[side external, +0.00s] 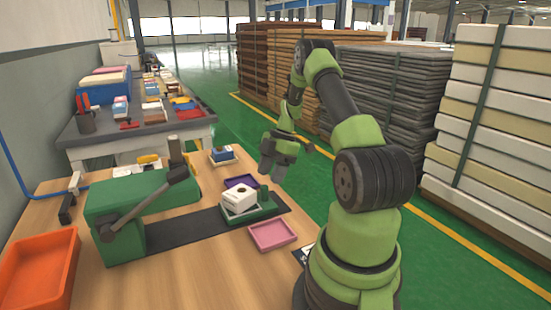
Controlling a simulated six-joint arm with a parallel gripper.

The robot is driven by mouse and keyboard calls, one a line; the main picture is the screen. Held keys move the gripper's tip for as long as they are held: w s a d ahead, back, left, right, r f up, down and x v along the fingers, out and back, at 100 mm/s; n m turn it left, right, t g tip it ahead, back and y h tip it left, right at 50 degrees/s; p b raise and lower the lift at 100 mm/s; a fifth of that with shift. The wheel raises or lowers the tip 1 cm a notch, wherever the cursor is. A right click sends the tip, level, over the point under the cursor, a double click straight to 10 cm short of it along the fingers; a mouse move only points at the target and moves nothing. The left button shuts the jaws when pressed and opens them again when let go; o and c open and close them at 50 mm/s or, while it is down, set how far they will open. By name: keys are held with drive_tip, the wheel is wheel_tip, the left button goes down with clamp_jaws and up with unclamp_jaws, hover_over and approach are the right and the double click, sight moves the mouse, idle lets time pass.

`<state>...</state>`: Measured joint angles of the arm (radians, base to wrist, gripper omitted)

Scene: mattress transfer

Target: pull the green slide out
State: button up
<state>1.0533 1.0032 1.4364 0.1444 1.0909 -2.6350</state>
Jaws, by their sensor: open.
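The green slide (266,210) sits on a dark flat track (187,232) that runs right from a green machine housing (128,203). The slide has an upright green knob at its right side and carries a white block (238,197) with a dark spot on top. A gap of bare track shows between the slide and the housing. My gripper (272,173) is open and empty, pointing down above and slightly behind the slide, apart from it. The fingertips are small and dark in this view.
A pink tray (272,236) lies in front of the slide, and a purple tray (240,181) behind it. A blue and white block (222,154) sits farther back. A dark lever (150,200) spans the housing. An orange bin (40,270) stands front left.

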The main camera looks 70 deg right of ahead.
drive_tip(key=v, duration=0.6)
idle(0.3)
drive_tip(key=w+a+r+m+h, duration=0.1)
drive_tip(key=w+a+r+m, duration=0.2)
drive_tip(key=a+r, duration=0.45)
drive_tip(key=w+a+r+m+h, duration=0.1)
drive_tip(key=w+a+r+m, duration=0.15)
drive_tip(key=a+r, duration=0.45)
drive_tip(key=s+a+r+m+t, duration=0.1)
drive_tip(key=s+a+m+t, duration=0.1)
drive_tip(key=s+a+m, duration=0.3)
drive_tip(key=s+a+r+m+t, duration=0.2)
drive_tip(key=s+a+m, duration=0.2)
drive_tip(key=s+a, duration=0.3)
drive_tip(key=a, duration=0.5)
drive_tip(key=shift+a+r+m+t, duration=0.2)
drive_tip(key=shift+a+m+t, duration=0.15)
drive_tip(key=shift+a+t, duration=0.05)
